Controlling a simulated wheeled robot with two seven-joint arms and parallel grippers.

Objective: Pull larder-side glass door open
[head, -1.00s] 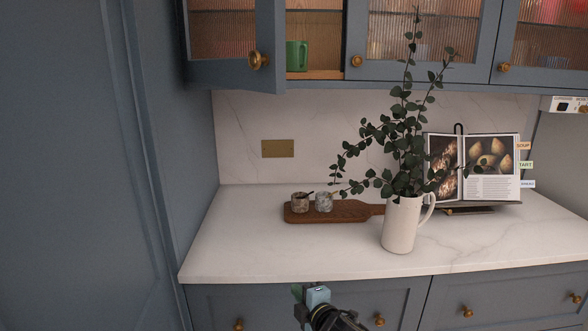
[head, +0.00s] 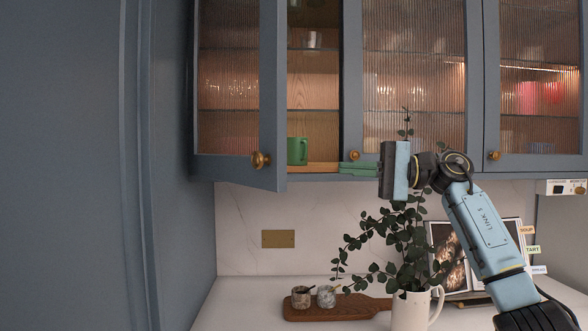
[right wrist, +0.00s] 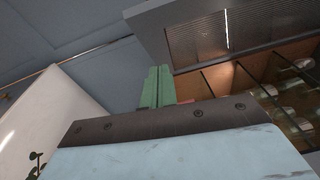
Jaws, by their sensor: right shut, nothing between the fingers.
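The larder-side glass door (head: 231,90) is the leftmost upper door, with ribbed glass in a blue-grey frame. It stands partly open, leaving a gap at its right. Its round brass knob (head: 260,160) is at the lower right of the frame. My right gripper (head: 342,169) has green fingers pointing left, shut and empty, in front of the cabinet's lower edge. It is to the right of the knob and apart from it. In the right wrist view the shut fingers (right wrist: 156,86) point towards a ribbed glass door (right wrist: 222,45). My left gripper is not in view.
A green mug (head: 297,151) stands inside the open cabinet. A white jug (head: 411,311) with leafy branches stands on the counter below my right arm. A cookbook on a stand (head: 447,255) and a wooden board (head: 345,308) are also there. A tall blue-grey panel (head: 70,170) fills the left.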

